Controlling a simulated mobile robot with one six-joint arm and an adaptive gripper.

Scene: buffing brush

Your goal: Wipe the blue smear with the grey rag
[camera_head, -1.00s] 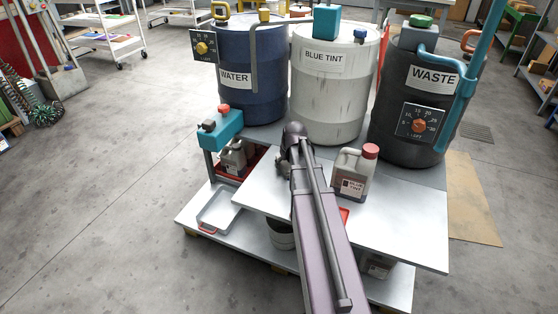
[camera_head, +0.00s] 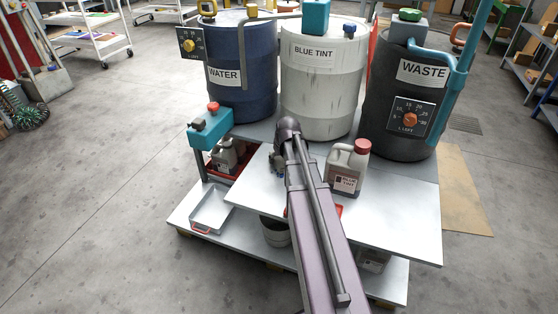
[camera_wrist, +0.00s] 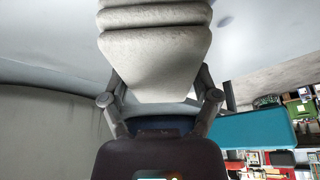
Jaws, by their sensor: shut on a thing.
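My gripper (camera_wrist: 160,98) is shut on a pale grey, folded cloth, the rag (camera_wrist: 155,62), which fills the upper middle of the wrist view. In the head view my gripper and the rag are hidden behind my arm, which reaches over the metal table towards the white drum labelled BLUE TINT (camera_head: 318,95). A pale, curved surface lies behind the rag in the wrist view; I cannot tell whether the rag touches it. No clear blue smear shows; small bluish-grey spots (camera_wrist: 225,21) are on the pale surface at upper right.
A blue WATER drum (camera_head: 243,95) and a dark WASTE drum (camera_head: 385,125) flank the white drum. A blue tint jug (camera_head: 345,170) with a red cap stands right of my arm. A teal dispenser (camera_head: 211,130) and an empty metal tray (camera_head: 211,208) are at left.

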